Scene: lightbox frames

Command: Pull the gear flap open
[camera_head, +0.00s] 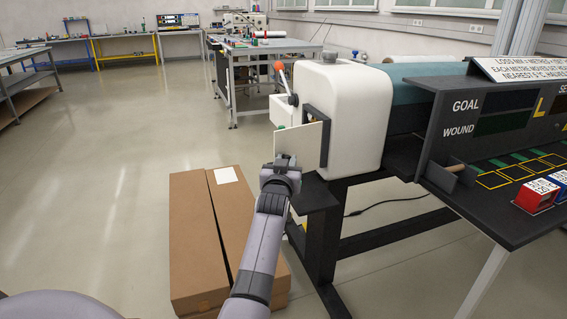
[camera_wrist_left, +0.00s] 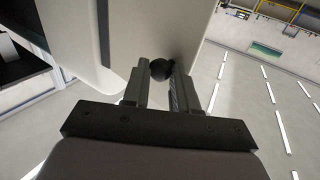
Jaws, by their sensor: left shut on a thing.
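The gear flap (camera_head: 300,143) is a pale flat panel on the end of the white rounded housing (camera_head: 350,105). It stands out from the housing at an angle, and a dark-framed opening (camera_head: 324,118) shows beside it. In the left wrist view the flap (camera_wrist_left: 155,30) fills the upper middle, with a round black knob (camera_wrist_left: 161,69) on its face. My left gripper (camera_head: 281,166) is at the flap's lower outer edge. In the wrist view its fingers (camera_wrist_left: 160,84) are shut on the knob. My right gripper is not in view.
A long brown cardboard box (camera_head: 195,245) lies on the floor below my left arm. A lever with an orange knob (camera_head: 279,66) rises beside the housing. A dark console (camera_head: 500,125) with red and blue blocks stands at the right. Floor at left is open.

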